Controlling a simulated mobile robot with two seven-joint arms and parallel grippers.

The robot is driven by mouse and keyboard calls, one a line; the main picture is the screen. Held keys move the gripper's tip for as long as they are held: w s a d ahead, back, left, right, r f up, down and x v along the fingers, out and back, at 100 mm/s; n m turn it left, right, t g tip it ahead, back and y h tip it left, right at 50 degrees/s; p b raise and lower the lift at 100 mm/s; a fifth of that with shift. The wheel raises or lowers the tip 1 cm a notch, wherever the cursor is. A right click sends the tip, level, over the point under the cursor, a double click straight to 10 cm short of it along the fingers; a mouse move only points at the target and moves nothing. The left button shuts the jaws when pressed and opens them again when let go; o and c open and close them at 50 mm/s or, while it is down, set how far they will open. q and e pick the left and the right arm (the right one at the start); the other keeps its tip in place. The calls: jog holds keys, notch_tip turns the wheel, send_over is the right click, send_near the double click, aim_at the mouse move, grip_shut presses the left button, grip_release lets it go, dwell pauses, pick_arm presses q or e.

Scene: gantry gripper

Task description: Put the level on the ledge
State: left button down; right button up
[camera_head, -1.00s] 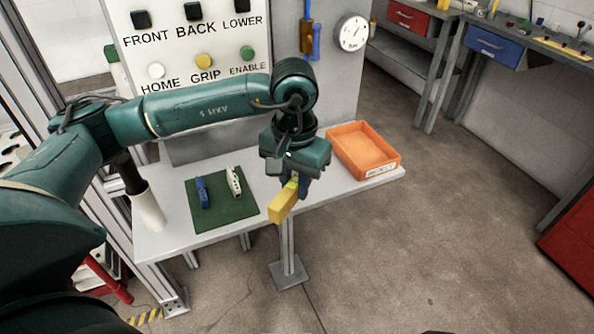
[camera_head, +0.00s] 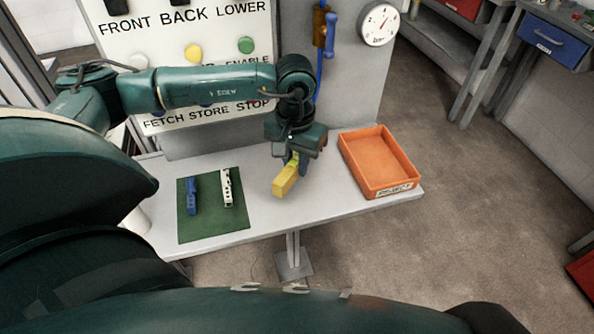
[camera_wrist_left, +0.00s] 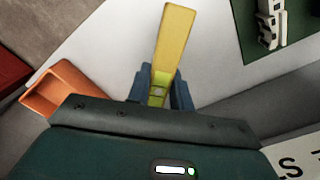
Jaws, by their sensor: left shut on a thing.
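The yellow level (camera_head: 285,182) is in my left gripper (camera_head: 293,162), which is shut on one end of it. The level tilts down toward the front, over the middle of the grey ledge (camera_head: 262,200); I cannot tell whether it touches it. In the left wrist view the level (camera_wrist_left: 176,38) points away from the blue fingers (camera_wrist_left: 160,90), with a greenish part between them. The pale ledge (camera_wrist_left: 115,45) lies behind it. My right gripper is not in view.
A green mat (camera_head: 208,225) with a blue tool (camera_head: 192,196) and a white tool (camera_head: 227,188) lies on the ledge's left. An orange reject tray (camera_head: 375,165) stands on its right. A button panel (camera_head: 165,48) rises behind. The ledge between mat and tray is clear.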

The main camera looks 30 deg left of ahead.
aim_at(296, 175)
pick_arm(q)
notch_tip(296, 175, down, 4)
jog(key=shift+r, duration=0.1)
jog(key=shift+w, duration=0.1)
jog(key=shift+f, duration=0.3)
jog(key=c, duration=1.3)
grip_release()
jog(key=shift+o, duration=0.2)
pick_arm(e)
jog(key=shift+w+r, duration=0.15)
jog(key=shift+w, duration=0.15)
pick_arm(q)
jog(key=shift+r, duration=0.1)
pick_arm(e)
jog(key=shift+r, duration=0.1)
